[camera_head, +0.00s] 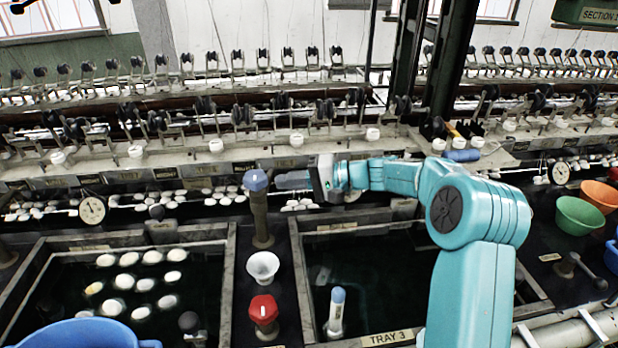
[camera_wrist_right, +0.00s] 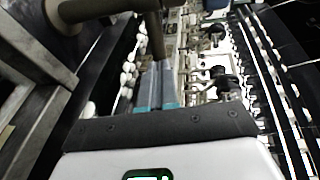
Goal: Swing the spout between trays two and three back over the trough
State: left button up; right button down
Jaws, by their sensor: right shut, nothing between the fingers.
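A brown spout post with a blue cap (camera_head: 259,215) stands between the two dark-water trays, tilted slightly. The left tray (camera_head: 228,275) holds several pale cocoons; the right tray, labelled TRAY 3 (camera_head: 388,338), looks almost empty. My right gripper (camera_head: 279,181) is shut and empty, pointing left, its tips close to the right of the blue cap. In the right wrist view its fingers (camera_wrist_right: 157,88) lie together near a brown post (camera_wrist_right: 155,35); I cannot tell whether they touch it. The trough (camera_head: 165,207) with white cocoons runs behind the trays. My left gripper is out of view.
A white funnel cup (camera_head: 263,266) and a red knob (camera_head: 264,310) stand in front of the post. A blue-capped tube (camera_head: 337,308) rises in the right tray. A blue basin (camera_head: 80,335) is front left; green (camera_head: 580,216) and orange (camera_head: 599,196) bowls are right.

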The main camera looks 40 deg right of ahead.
aim_at(271, 179)
jog(key=shift+w+a+f, duration=0.1)
jog(key=shift+w+a, duration=0.25)
jog(key=shift+w, duration=0.05)
jog(key=shift+w+a+b, duration=0.2)
jog(key=shift+w+b, duration=0.35)
jog(key=shift+w+a+b, duration=0.2)
jog(key=shift+w+b, duration=0.3)
jog(key=shift+b, duration=0.05)
jog(key=shift+s, duration=0.1)
